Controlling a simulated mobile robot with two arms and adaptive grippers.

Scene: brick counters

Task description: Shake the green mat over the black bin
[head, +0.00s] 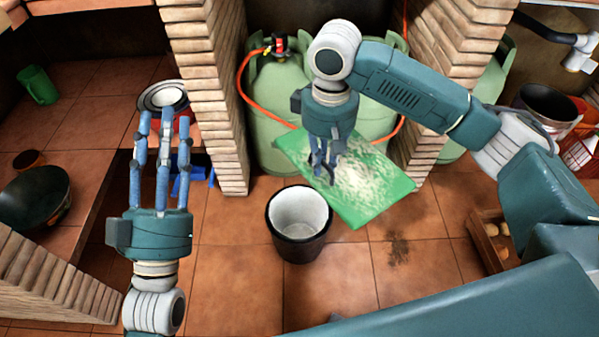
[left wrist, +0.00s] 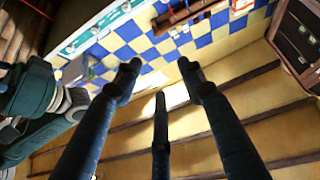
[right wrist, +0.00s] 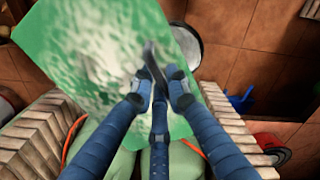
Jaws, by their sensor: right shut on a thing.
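The green mat (head: 375,205) is a flat green rectangle with a pale, whitish patch over much of its top. My right gripper (head: 325,175) is shut on the mat near its left side and holds it above the floor. In the right wrist view the mat (right wrist: 50,30) spreads out beyond the fingers. The black bin (head: 299,247) stands upright on the floor, dark outside and pale inside, just left of and below the mat. Its pale opening shows partly in the right wrist view (right wrist: 187,45). My left gripper (head: 163,122) is open and empty, raised at the left.
Green gas cylinders (head: 275,100) with an orange hose stand behind the mat between brick pillars (head: 210,90). A wooden crate (head: 488,245) is on the floor at right. A dark stain (head: 398,248) marks the tiles. Floor in front of the bin is clear.

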